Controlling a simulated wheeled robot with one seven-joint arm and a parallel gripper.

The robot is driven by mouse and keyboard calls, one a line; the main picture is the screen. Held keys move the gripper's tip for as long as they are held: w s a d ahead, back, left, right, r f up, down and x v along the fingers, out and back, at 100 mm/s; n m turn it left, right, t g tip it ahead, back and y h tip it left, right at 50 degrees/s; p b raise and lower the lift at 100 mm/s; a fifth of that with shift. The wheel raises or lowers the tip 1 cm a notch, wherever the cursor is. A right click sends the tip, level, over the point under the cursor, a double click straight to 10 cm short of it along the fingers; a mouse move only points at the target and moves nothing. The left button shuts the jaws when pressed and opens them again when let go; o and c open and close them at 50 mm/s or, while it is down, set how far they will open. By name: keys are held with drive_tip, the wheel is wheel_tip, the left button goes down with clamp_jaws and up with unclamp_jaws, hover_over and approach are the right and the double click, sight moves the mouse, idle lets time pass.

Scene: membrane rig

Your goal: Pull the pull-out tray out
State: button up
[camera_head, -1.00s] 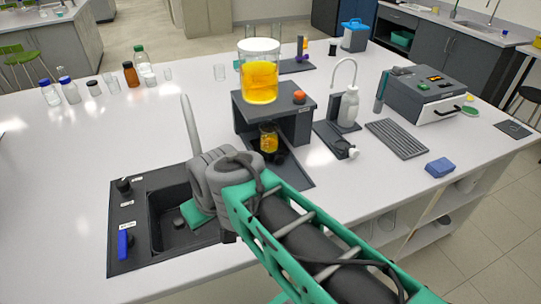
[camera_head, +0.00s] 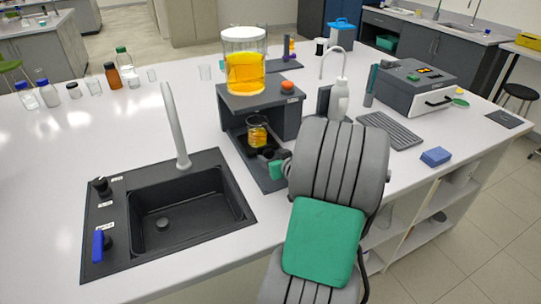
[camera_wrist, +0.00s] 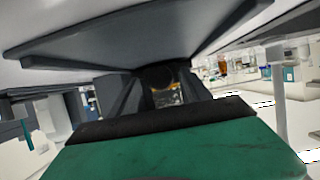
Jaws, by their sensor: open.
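The membrane rig is a dark grey stand (camera_head: 262,101) with an open front on the white bench. A dark pull-out tray (camera_head: 241,148) lies low in its opening, and a small beaker with orange liquid (camera_head: 257,131) stands there. My gripper (camera_head: 270,160) is low at the tray's front right, close to the beaker. It is open; my arm hides part of it and I cannot tell whether it touches the tray. In the wrist view, dark panels fill the top, and a small dark and orange shape shows in the middle.
A large vessel of orange liquid (camera_head: 245,72) and an orange knob (camera_head: 287,86) are on the stand. A black sink (camera_head: 168,213) with a tall tap (camera_head: 176,125) is left.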

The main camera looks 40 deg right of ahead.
drive_tip(key=shift+x, duration=0.9)
drive_tip(key=shift+c, duration=0.3)
clamp_jaws()
idle(0.4)
